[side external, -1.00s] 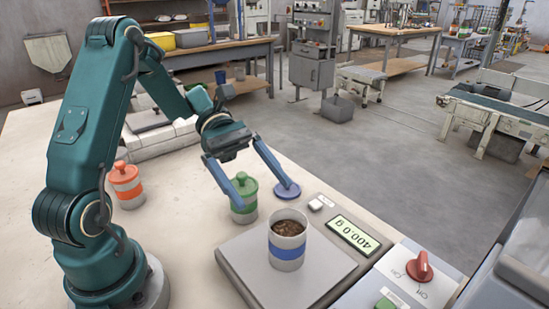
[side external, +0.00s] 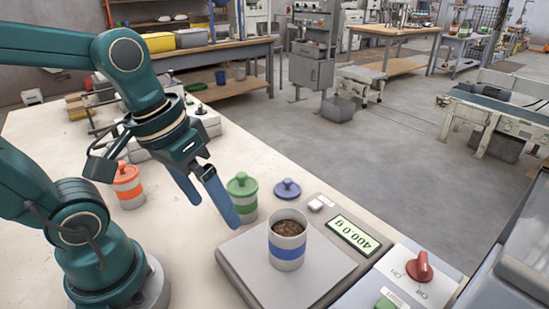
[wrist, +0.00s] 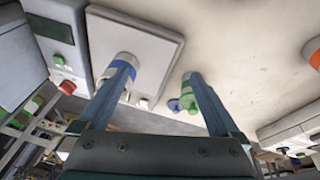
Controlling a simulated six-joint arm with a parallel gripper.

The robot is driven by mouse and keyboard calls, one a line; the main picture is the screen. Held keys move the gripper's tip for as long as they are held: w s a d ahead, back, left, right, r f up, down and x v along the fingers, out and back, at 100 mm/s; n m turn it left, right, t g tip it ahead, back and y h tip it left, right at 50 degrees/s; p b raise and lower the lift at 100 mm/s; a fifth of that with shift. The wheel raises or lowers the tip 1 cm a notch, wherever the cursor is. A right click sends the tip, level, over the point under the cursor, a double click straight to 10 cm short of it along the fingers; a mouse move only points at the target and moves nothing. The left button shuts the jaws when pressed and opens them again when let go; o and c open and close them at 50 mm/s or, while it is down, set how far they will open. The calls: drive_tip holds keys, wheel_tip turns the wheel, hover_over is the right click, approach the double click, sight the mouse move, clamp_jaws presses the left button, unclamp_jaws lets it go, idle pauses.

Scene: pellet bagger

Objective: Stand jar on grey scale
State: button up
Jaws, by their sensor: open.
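The open jar with a blue band (side external: 287,252) stands upright on the plate of the grey scale (side external: 240,262), filled with brown pellets. In the wrist view, the scale plate (wrist: 158,38) shows at the top, and one finger partly hides the jar (wrist: 126,57). A blue lid (side external: 287,189) with a knob lies on the table behind the scale.
A green-lidded jar (side external: 242,196) stands behind the gripper's fingers, close to the scale. An orange-lidded jar (side external: 128,186) stands farther left. A panel with a red knob (side external: 419,267) is right of the scale.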

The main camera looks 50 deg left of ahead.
drive_tip(key=shift+a+r+m+t+y, duration=0.2)
drive_tip(key=shift+r+m+t, duration=0.1)
drive_tip(key=shift+m+t, duration=0.3)
drive_tip(key=shift+a+r+m+t+y, duration=0.1)
drive_tip(key=shift+r+m+t+y, duration=0.15)
drive_tip(key=shift+m+t, duration=0.35)
